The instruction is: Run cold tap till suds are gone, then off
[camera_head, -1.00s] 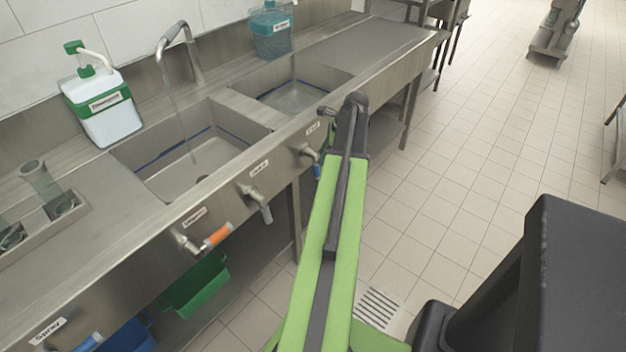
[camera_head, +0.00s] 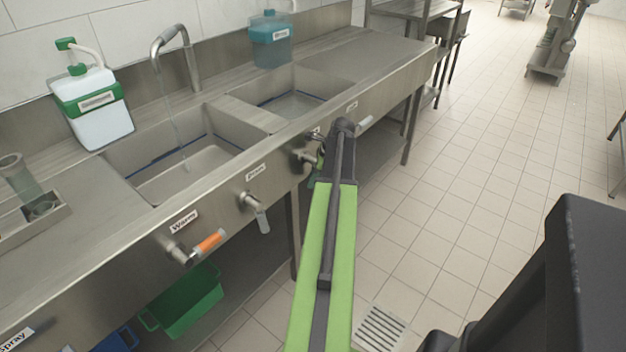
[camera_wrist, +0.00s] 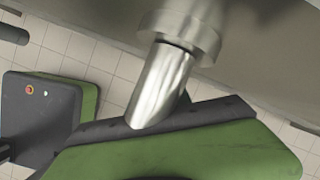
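A curved metal tap (camera_head: 172,48) pours a thin stream of water (camera_head: 177,130) into the left basin (camera_head: 205,158). I cannot make out suds there. Levers line the counter front: an orange-tipped one (camera_head: 208,242) under the "Warm" label (camera_head: 183,221), a pale one (camera_head: 260,218) under a label that seems to read "Drain", and a metal one (camera_head: 305,157) by my arm. My dark wrist hides part of that area, and the label there is unreadable. In the wrist view a metal lever (camera_wrist: 163,85) overlaps a green and dark part of mine.
A right basin (camera_head: 290,85) lies beside the left one. A white-and-green dispenser (camera_head: 100,110) and a blue-green dispenser (camera_head: 272,42) stand on the counter. A green bin (camera_head: 190,300) sits below. A pale lever (camera_head: 366,123) sticks out just right of my wrist.

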